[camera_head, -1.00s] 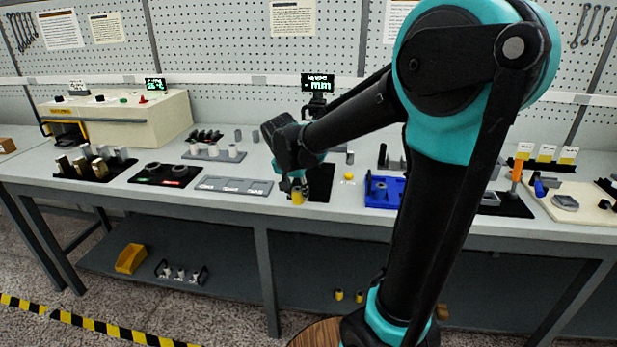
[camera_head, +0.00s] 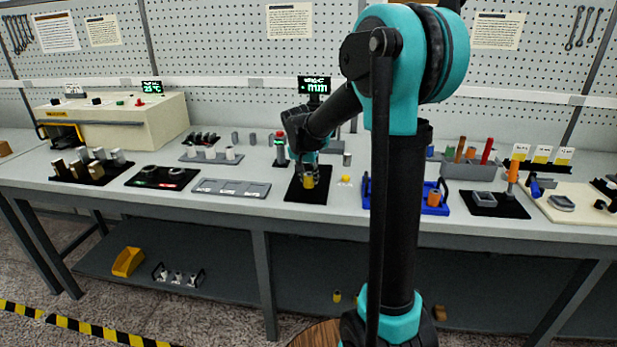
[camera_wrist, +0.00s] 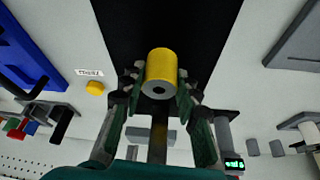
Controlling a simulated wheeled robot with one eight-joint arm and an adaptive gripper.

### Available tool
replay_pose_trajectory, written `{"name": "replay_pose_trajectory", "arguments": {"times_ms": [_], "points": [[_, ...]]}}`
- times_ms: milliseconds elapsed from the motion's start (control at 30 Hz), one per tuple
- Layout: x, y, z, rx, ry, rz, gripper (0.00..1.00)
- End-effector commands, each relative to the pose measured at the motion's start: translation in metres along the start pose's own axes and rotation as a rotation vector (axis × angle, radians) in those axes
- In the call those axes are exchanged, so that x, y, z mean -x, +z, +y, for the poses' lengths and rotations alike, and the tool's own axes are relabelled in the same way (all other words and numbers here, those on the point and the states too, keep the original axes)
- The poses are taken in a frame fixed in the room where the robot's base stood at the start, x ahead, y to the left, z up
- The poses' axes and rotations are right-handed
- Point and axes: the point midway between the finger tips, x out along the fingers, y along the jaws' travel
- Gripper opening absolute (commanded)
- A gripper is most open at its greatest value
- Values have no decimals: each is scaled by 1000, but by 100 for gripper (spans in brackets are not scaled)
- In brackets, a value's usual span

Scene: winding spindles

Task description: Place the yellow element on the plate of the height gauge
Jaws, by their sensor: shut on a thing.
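The yellow element (camera_wrist: 161,68) is a short yellow cylinder with a grey end face and a dark central hole. My gripper (camera_wrist: 160,88) is shut on it, one finger on each side, in the wrist view. In the head view the yellow element (camera_head: 309,181) hangs from my gripper (camera_head: 306,170) over the black base (camera_head: 300,196) of the height gauge. The gauge's lit display (camera_head: 314,86) stands behind, reading mm. The gauge's plate is mostly hidden by my gripper, and I cannot tell whether the element touches anything.
A small yellow button-like piece (camera_head: 346,179) lies just right of the black base. A blue tray (camera_head: 405,205) is further right, partly behind my arm. A grey flat tray (camera_head: 231,188) lies to the left. Small grey cylinders and a red-topped device (camera_head: 280,150) stand behind.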

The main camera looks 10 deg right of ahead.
Motion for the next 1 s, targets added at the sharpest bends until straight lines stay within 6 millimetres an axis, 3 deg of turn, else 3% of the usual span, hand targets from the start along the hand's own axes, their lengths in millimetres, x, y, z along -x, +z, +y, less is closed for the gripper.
{"name": "replay_pose_trajectory", "arguments": {"times_ms": [233,267,433,767,1000], "points": [[-2,1,0,0,0,0,2],[-3,1,0,0,0,0,32],[-2,1,0,0,0,0,52],[0,0,0,-1,0,0,52],[33,0,0,0,-1,0,52]]}}
